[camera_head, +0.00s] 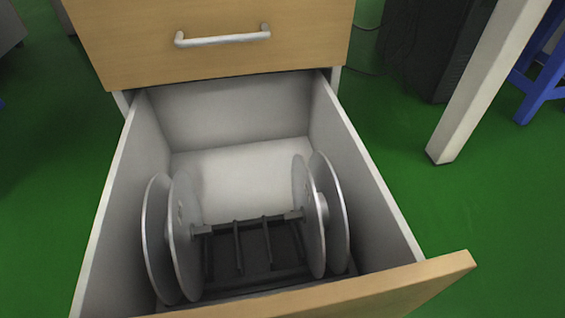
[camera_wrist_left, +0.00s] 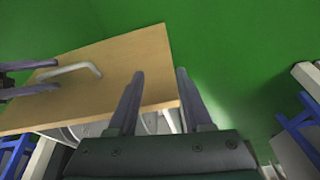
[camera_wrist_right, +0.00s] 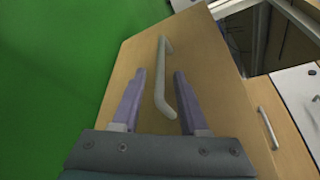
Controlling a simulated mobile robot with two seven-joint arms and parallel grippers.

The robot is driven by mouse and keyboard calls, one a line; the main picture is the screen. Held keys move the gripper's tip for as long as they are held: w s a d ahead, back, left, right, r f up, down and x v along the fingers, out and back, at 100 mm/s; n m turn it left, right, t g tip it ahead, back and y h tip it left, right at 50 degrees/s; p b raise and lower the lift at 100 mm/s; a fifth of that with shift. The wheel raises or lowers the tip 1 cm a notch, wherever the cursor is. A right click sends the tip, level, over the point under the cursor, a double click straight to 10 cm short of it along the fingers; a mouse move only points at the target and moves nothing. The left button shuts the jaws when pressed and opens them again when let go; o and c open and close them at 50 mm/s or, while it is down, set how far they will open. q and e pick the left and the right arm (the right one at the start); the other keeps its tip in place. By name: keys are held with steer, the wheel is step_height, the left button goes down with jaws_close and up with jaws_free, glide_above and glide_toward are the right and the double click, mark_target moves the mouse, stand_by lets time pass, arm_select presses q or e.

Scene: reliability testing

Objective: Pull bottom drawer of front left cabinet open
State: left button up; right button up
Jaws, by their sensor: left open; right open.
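The bottom drawer stands pulled out in the head view, with its grey wall (camera_head: 375,185) and the top of its wooden front (camera_head: 400,290) showing. Its light handle (camera_wrist_right: 163,80) shows in the right wrist view. There my right gripper (camera_wrist_right: 155,75) is open, with the handle between its fingers in the picture; contact cannot be told. My left gripper (camera_wrist_left: 160,72) is open at a side edge of the drawer front (camera_wrist_left: 110,75), with one finger overlapping the panel and the other past its edge. The handle also shows in the left wrist view (camera_wrist_left: 70,72). Neither gripper shows in the head view.
A metal reel (camera_head: 185,235) with several round discs lies inside the drawer. The closed wooden drawer above (camera_head: 220,65) has its own handle (camera_head: 222,40). A white leg (camera_head: 480,90), a dark box (camera_head: 430,50) and a blue stool (camera_head: 540,85) stand to the right. Green floor is clear beside the drawer.

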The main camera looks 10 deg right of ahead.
steer(key=p+v, duration=0.1)
steer(key=v, duration=0.7)
steer(key=shift+d+p, duration=0.2)
steer(key=shift+p, duration=0.15)
steer(key=shift+s+r, duration=0.1)
